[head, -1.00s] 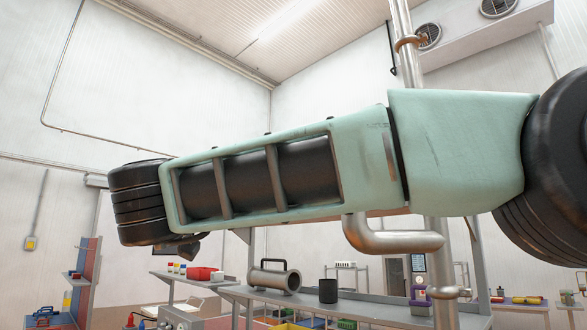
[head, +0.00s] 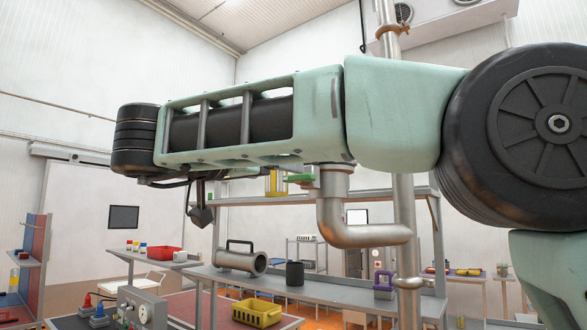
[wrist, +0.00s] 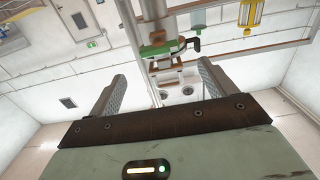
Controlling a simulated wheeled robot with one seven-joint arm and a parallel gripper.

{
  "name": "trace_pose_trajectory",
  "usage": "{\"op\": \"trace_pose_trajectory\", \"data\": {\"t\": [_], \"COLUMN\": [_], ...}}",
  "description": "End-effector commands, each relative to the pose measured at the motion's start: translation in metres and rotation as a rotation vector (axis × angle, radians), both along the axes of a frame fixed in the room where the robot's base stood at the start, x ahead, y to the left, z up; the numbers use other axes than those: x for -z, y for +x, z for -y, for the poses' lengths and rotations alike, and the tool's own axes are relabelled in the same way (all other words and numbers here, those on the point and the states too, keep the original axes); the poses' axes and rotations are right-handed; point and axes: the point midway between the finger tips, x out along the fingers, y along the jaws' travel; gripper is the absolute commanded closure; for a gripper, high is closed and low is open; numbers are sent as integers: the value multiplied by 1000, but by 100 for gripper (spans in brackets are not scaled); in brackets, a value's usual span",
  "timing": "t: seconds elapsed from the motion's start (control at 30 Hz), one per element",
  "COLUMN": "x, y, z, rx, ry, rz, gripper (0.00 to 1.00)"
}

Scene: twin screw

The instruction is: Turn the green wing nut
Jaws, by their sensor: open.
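In the wrist view a green piece with two arms, which looks like the green wing nut (wrist: 160,49), sits on a pipe fitting beyond my fingertips. My gripper (wrist: 163,71) is open and empty, its two fingers apart below the nut in the picture. There is a visible gap between the fingertips and the nut. In the head view a small green part (head: 299,179) shows under my arm, beside the top of a metal pipe elbow (head: 340,215); I cannot tell if it is the same nut. My fingers are hidden in the head view.
A vertical pipe (head: 404,250) stands right of the elbow. A grey bench (head: 330,293) holds a metal cylinder (head: 238,261) and a black cup (head: 294,273). A yellow crate (head: 256,313) is lower in front.

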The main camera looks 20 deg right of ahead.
Motion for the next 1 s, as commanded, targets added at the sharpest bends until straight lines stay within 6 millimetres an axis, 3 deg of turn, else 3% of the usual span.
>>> {"op": "trace_pose_trajectory", "data": {"t": [0.2,0.4,0.83,0.87,1.0], "x": [-4,-2,0,0,0], "y": [26,41,47,47,47], "z": [37,57,64,64,64], "rx": [4,2,-1,-1,-1], "ry": [-2,-1,0,0,0], "rz": [1,1,2,1,1], "gripper": [16,16,16,22,61]}}
